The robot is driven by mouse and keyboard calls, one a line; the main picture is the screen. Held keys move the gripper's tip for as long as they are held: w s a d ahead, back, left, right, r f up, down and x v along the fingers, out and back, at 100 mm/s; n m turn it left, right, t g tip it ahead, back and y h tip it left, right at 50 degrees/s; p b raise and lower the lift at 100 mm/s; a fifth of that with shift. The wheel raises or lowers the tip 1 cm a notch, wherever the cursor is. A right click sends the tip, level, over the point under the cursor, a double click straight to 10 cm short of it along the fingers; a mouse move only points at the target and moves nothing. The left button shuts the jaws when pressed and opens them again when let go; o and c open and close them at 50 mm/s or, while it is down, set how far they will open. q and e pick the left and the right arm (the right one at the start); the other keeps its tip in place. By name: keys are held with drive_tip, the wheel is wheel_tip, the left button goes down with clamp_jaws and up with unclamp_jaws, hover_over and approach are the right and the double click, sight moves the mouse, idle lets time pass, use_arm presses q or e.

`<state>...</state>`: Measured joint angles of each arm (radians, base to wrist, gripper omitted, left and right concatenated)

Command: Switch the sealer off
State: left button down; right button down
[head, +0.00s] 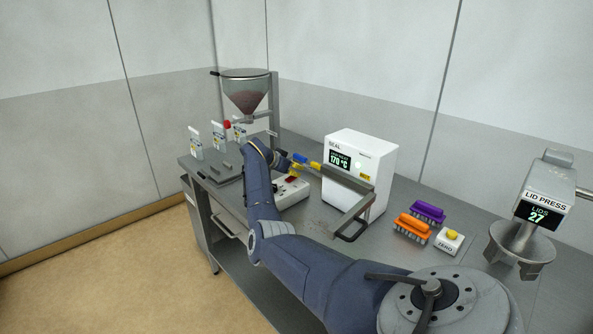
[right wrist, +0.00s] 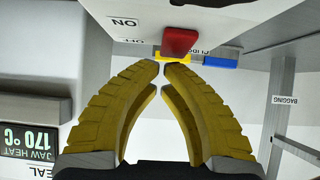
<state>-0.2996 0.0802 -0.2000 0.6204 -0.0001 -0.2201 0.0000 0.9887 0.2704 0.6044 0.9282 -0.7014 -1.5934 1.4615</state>
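The sealer (head: 375,155) is a white box labelled SEAL; its display (head: 341,160) reads 170 °C and a small light on its front glows. The display also shows upside down at the left of the right wrist view (right wrist: 30,140). A red switch (right wrist: 180,41) sits on a white surface marked ON and OFF in that view; I cannot tell which way it is set. My right gripper (head: 292,170) is beside the sealer's left side. Its yellow fingers (right wrist: 165,68) are closed together with nothing visible between them, tips close to the red switch. My left gripper is not in view.
A low white box (head: 293,195) stands left of the sealer. The lid press (head: 540,205) is far right; a hopper (head: 245,92) and pouches (head: 218,137) stand behind.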

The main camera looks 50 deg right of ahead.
drive_tip(key=shift+s+d+f+y, duration=0.1)
drive_tip(key=shift+d+f+y, duration=0.4)
drive_tip(key=shift+y, duration=0.6)
drive_tip(key=shift+f, duration=0.1)
drive_tip(key=shift+a, duration=0.2)
drive_tip(key=shift+a+r, duration=0.3)
drive_tip(key=shift+a, duration=0.3)
drive_tip(key=r, duration=0.4)
drive_tip(key=shift+d+r, duration=0.15)
drive_tip(key=shift+d, duration=0.25)
drive_tip(key=s+d+r+v, duration=0.1)
drive_tip(key=v, duration=0.8)
drive_tip(key=shift+w+a+r, duration=0.25)
drive_tip(key=shift+w+a, duration=0.05)
drive_tip(key=shift+w, duration=0.1)
